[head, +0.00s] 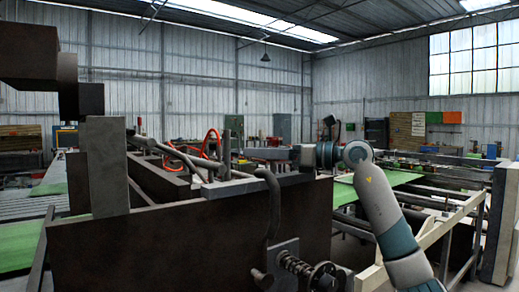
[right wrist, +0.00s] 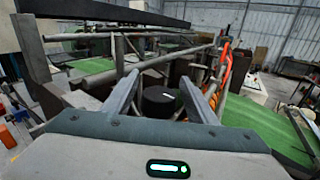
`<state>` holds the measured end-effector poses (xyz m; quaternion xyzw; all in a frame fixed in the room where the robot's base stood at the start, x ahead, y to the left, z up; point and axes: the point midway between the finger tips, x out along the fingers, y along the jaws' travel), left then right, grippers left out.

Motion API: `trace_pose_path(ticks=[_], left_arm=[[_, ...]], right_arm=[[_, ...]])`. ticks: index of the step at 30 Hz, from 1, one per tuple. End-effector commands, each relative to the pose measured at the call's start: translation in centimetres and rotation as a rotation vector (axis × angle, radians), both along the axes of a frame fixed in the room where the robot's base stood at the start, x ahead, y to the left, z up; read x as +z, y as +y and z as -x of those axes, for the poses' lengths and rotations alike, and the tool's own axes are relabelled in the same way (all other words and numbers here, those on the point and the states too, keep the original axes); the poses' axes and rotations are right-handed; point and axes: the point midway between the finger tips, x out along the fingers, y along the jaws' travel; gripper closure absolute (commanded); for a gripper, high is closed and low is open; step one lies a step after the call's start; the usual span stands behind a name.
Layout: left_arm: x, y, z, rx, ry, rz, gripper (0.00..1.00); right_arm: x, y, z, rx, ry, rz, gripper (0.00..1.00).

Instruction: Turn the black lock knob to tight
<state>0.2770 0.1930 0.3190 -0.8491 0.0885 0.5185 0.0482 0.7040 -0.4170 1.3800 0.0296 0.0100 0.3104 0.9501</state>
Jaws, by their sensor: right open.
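The black lock knob (right wrist: 160,101) shows in the right wrist view as a short round cylinder with a white mark on its top. My right gripper (right wrist: 159,82) is open, with one finger on the left and one on the right of the knob in that view. I see a gap on each side, and I cannot tell how far the fingers reach down beside it. In the head view my right gripper (head: 256,153) comes in from the right, above the dark machine frame. I cannot pick out the knob there. My left gripper is in neither view.
A large dark brown machine wall (head: 200,240) fills the near middle, with a post (head: 106,165) at its left. Grey bars and orange hoses (head: 210,142) run close to the gripper. A green sheet (head: 385,181) lies to the right. A spring (head: 296,265) sits low in front.

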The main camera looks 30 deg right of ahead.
Motion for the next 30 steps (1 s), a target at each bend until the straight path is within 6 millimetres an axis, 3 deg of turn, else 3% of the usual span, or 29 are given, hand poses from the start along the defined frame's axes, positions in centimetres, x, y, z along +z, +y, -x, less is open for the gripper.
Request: trace_pose_path(ticks=[13, 18, 30], left_arm=[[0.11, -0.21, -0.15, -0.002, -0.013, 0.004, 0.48], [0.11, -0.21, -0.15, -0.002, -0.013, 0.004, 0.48], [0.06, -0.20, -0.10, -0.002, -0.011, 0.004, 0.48]], right_arm=[[0.00, 0.46, -0.61, 0.000, -0.001, -0.001, 0.48], [-0.01, 0.45, -0.60, 0.000, 0.000, 0.000, 0.89], [-0.03, 0.29, -0.63, -0.040, 0.000, 0.001, 0.89]])
